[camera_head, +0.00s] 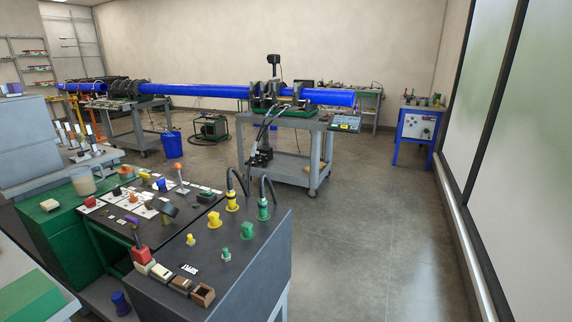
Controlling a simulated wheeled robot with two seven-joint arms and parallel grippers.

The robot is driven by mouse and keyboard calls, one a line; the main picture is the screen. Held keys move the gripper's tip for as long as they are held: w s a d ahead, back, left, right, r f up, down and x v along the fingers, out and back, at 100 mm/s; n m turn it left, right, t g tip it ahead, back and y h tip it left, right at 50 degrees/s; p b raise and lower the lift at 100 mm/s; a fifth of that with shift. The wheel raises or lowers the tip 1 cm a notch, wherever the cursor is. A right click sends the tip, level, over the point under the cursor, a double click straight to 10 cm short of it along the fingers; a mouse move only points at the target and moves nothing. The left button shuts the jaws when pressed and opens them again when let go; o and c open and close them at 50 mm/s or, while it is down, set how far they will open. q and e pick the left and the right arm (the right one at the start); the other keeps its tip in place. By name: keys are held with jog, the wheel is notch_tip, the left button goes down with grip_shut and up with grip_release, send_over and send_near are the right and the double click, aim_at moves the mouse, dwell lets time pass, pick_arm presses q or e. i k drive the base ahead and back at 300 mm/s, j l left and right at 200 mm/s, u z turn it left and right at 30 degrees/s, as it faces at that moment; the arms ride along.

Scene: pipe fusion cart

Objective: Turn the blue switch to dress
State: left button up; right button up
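A dark control panel (240,268) with several coloured knobs and levers is in the lower left. A small blue knob (160,184) sits among white label plates on its far left part. A dark blue knob-like piece (120,303) shows lower down, near the bottom edge. I cannot tell which of these is the blue switch, and no label reading "dress" is legible. The direction the blue knob points is too small to tell. Neither of my grippers is in view.
Yellow and green connectors with black hoses (250,184) rise from the panel's far edge. A grey cart (305,172) holds a clamp machine with a long blue pipe (200,91). A blue stand (416,132) is at right. The floor (370,240) right of the panel is clear.

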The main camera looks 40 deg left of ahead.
aim_at(161, 184)
jog(key=i+l+u, duration=0.1)
jog(key=i, duration=0.65)
jog(key=i+l, duration=0.15)
jog(key=i, duration=0.6)
jog(key=i+u, duration=0.25)
jog(key=i, duration=0.3)
jog(key=i+u, duration=0.25)
jog(key=i, duration=0.25)
jog(key=i+l+u, duration=0.1)
jog(key=i+u, duration=0.2)
jog(key=i, duration=0.25)
jog(key=i+l+u, duration=0.25)
jog(key=i, duration=0.25)
